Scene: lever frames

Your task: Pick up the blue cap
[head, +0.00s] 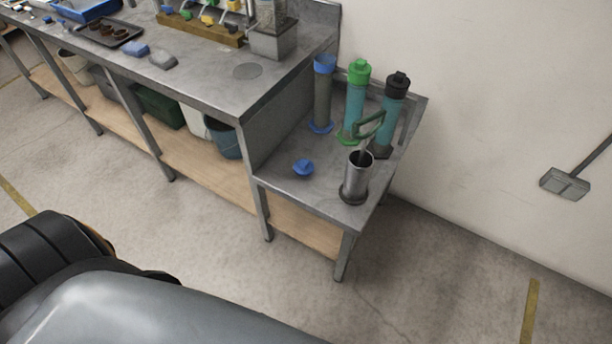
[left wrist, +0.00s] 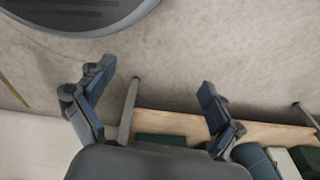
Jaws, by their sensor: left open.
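The blue cap (head: 303,168) lies on the lower metal side table (head: 330,192), near its left edge. Behind it stands a tall grey cylinder (head: 322,98) with a blue collar and a blue foot; its top looks open. My left gripper (left wrist: 155,88) shows in the left wrist view, open and empty, with its two fingers wide apart over the floor and a bench's lower shelf. The blue cap is not in that view. The head view shows neither gripper, so my left gripper is well away from the cap. My right gripper is out of view.
A green-capped cylinder (head: 355,98) and a black-capped one (head: 391,115) stand at the back. A metal cup (head: 356,180) holding a green-handled tool stands right of the cap. The higher bench (head: 215,85) rises at left. Floor (head: 200,225) in front is clear.

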